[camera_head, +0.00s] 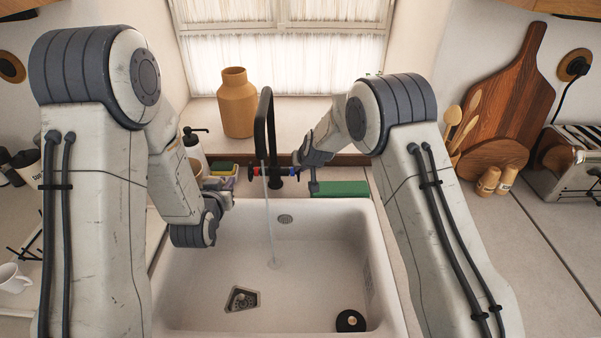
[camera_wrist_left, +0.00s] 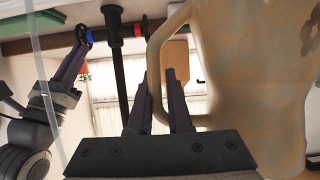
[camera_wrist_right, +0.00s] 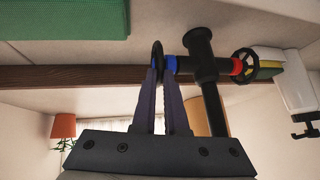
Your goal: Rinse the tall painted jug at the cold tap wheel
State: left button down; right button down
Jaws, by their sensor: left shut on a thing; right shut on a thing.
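The tall painted jug (camera_wrist_left: 250,80) fills the right of the left wrist view, pale with faded orange patches. My left gripper (camera_wrist_left: 168,75) is shut on its handle (camera_wrist_left: 154,50); the head view mostly hides the jug behind my left arm. The black tap (camera_head: 264,125) stands behind the sink, and a thin water stream (camera_head: 269,215) falls into the basin. The cold tap wheel (camera_wrist_right: 157,55) is black on a blue collar (camera_wrist_right: 170,64). My right gripper (camera_wrist_right: 158,75) is shut on that wheel. The hot wheel (camera_wrist_right: 244,66) is beside a red collar. The stream and jug appear apart in the left wrist view.
The white sink (camera_head: 330,260) lies in front, with a black round plug (camera_head: 351,321) and a drain strainer (camera_head: 241,299). A wooden vase (camera_head: 237,105) stands on the sill. A soap bottle (camera_head: 193,150) and sponges (camera_head: 223,169) sit left of the tap; a green block (camera_head: 340,188) lies right.

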jog(key=c, duration=1)
grip_release()
jog(key=shift+r, duration=0.1)
jog(key=v, duration=1.1)
jog(key=shift+s+d+r, duration=0.1)
jog(key=shift+s+r, duration=0.15)
jog(key=shift+r, duration=0.05)
